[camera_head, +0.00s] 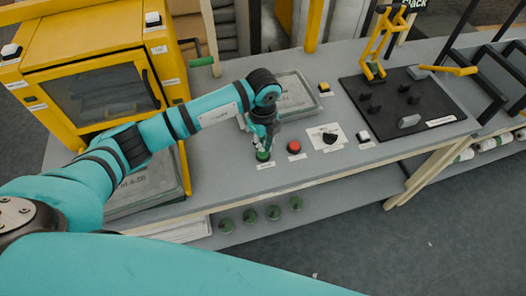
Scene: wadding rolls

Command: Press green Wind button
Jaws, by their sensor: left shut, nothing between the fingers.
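The green button (263,156) is near the front edge of the grey bench, with a small white label below it. My left gripper (261,147) points down directly over it, shut and empty. Its fingertips are at or just above the button; I cannot tell whether they touch. The gripper hides part of the button. My right gripper is not in view.
A grey tray (296,97) lies behind. A yellow cabinet (95,70) stands left, and a black board (432,112) with fixtures lies right.

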